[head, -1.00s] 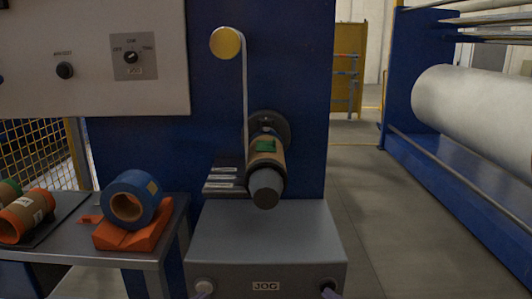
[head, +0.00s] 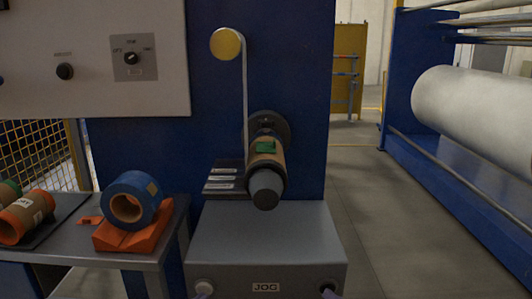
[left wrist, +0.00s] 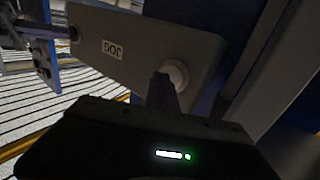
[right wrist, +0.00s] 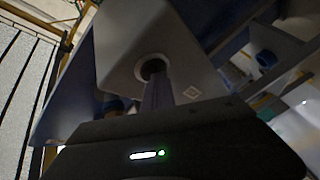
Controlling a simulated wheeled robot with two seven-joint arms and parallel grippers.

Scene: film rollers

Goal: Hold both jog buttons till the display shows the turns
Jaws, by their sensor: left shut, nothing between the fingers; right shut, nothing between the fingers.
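The grey jog box (head: 265,240) has a JOG label on its front, with a pale left button (head: 204,285) and a dark right button (head: 327,285). My left gripper (head: 204,293) is shut, its fingertips at the left button at the bottom edge of the head view. In the left wrist view the fingertips (left wrist: 162,78) overlap the pale button (left wrist: 177,74). My right gripper (head: 328,293) is shut at the right button. In the right wrist view its fingertips (right wrist: 155,76) meet the dark button ring (right wrist: 152,65). I cannot tell how far either button is pressed. No readable display shows.
Above the box, a brown core (head: 265,160) with a green label sits on a spindle, with a strip running up to a yellow roller (head: 226,43). A blue roll (head: 131,198) rests on an orange cradle (head: 130,236) on the side table. A large white roll (head: 475,105) stands right.

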